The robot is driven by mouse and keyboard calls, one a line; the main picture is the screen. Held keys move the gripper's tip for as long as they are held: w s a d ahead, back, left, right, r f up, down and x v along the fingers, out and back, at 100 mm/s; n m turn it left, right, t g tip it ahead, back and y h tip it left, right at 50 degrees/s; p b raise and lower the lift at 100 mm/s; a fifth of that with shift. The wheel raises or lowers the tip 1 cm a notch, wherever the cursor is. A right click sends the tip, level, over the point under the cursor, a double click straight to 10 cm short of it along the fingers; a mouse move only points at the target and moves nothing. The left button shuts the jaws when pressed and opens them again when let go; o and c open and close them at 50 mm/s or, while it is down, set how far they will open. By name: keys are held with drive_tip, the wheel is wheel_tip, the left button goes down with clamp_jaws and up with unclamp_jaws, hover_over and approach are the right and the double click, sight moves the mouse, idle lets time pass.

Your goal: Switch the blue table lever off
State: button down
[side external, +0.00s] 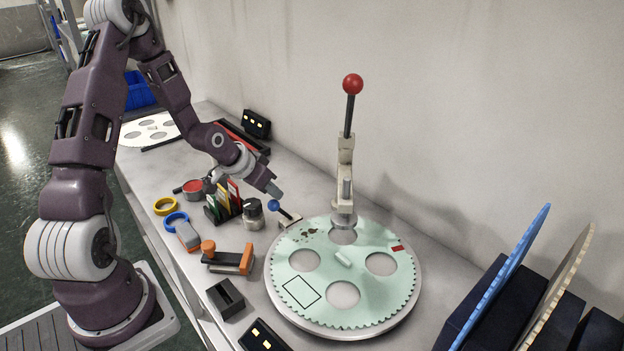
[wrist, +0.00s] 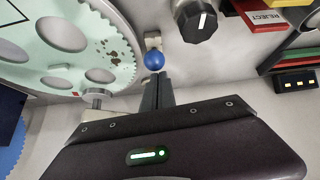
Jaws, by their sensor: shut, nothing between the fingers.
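The blue table lever has a blue ball knob (side external: 274,205) on a short dark stem, tilted toward the left, on a pale base (side external: 290,221) beside the toothed disc. In the wrist view the blue knob (wrist: 154,60) is just beyond my fingertips, with part of its pale base above it. My gripper (side external: 276,190) is shut and empty, just above the knob in the side view. Its fingers also show in the wrist view (wrist: 157,80). I cannot tell whether the fingertips touch the knob.
A pale green toothed disc (side external: 343,260) fills the bench front. A red-knobbed upright lever (side external: 346,110) stands behind it. A black knob (side external: 253,212) and a rack of coloured cards (side external: 222,203) sit left of the blue lever. An orange-handled tool (side external: 230,258) lies nearer the front.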

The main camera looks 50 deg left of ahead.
drive_tip(key=shift+s+f, duration=0.4)
drive_tip(key=shift+s, duration=0.2)
drive_tip(key=shift+s+f, duration=0.35)
drive_tip(key=shift+s, duration=0.25)
drive_tip(key=shift+r, duration=0.1)
wheel_tip(320, 180, up, 7)
drive_tip(key=s, duration=0.2)
drive_tip(key=shift+s, duration=0.25)
drive_tip(key=s+d+r+m+g, duration=0.1)
drive_tip(key=s+d+r, duration=1.5)
drive_tip(key=s+d, duration=0.2)
drive_tip(key=shift+s+d+r, duration=0.25)
drive_tip(key=shift+s+d, duration=0.15)
drive_tip(key=shift+s, duration=0.55)
